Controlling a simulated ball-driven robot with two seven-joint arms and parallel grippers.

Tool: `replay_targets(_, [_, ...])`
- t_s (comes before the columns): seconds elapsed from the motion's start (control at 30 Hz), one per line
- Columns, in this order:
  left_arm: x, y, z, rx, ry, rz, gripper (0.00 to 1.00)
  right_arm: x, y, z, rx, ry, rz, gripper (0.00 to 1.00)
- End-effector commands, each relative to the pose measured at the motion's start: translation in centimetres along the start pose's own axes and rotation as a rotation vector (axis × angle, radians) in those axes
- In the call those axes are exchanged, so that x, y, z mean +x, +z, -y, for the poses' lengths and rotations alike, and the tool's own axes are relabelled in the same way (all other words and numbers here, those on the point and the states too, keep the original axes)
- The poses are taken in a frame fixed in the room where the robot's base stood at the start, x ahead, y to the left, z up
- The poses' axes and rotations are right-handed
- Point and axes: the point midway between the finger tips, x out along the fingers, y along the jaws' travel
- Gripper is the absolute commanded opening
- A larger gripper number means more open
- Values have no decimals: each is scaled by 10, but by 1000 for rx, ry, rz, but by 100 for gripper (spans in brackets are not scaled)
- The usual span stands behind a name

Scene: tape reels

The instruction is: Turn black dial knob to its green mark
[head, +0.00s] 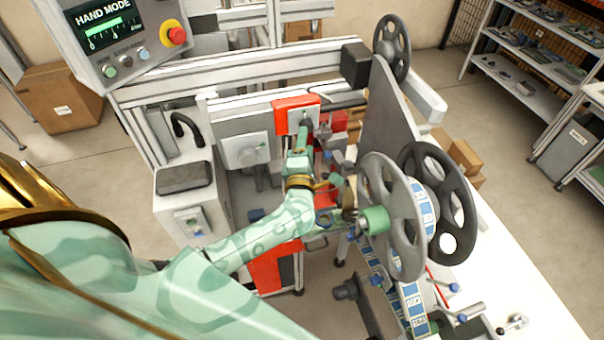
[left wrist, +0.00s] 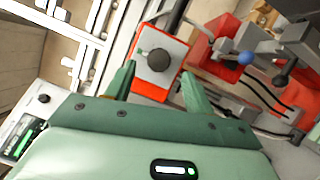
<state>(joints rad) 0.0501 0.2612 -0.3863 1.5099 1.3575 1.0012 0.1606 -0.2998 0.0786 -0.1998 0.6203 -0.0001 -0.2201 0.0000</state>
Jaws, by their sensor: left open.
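The black dial knob (left wrist: 159,60) is round and sits on a white plate with an orange-red surround (left wrist: 150,88), seen in the left wrist view. I cannot make out where the knob points. My left gripper (left wrist: 157,73) is open, its two green fingers apart, with the knob showing between and just beyond the tips. I cannot tell whether they touch it. In the head view my left gripper (head: 303,138) reaches up to the orange-red and white panel (head: 291,104). My right gripper is not in view.
Large grey reels (head: 390,210) with printed tape stand right of my left forearm. A white-plated unit (head: 243,149) is left of the gripper. In the left wrist view, a blue-ball lever (left wrist: 245,58) and red blocks (left wrist: 226,66) lie to the right. A control screen (head: 103,28) hangs at upper left.

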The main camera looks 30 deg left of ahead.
Motion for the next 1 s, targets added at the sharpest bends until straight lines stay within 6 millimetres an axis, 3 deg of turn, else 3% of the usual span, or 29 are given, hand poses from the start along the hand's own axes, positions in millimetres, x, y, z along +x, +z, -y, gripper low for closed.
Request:
replay_targets(0.2, [-62,-2,4,0,-4,-1,54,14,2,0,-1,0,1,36])
replay_targets(0.4, [-100,-1,3,1,-2,0,54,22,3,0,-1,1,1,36])
replay_targets(0.6, [-114,-1,1,1,-1,-2,54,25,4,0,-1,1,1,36])
replay_targets(1.0, [-114,0,0,1,0,-1,54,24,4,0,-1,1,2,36])
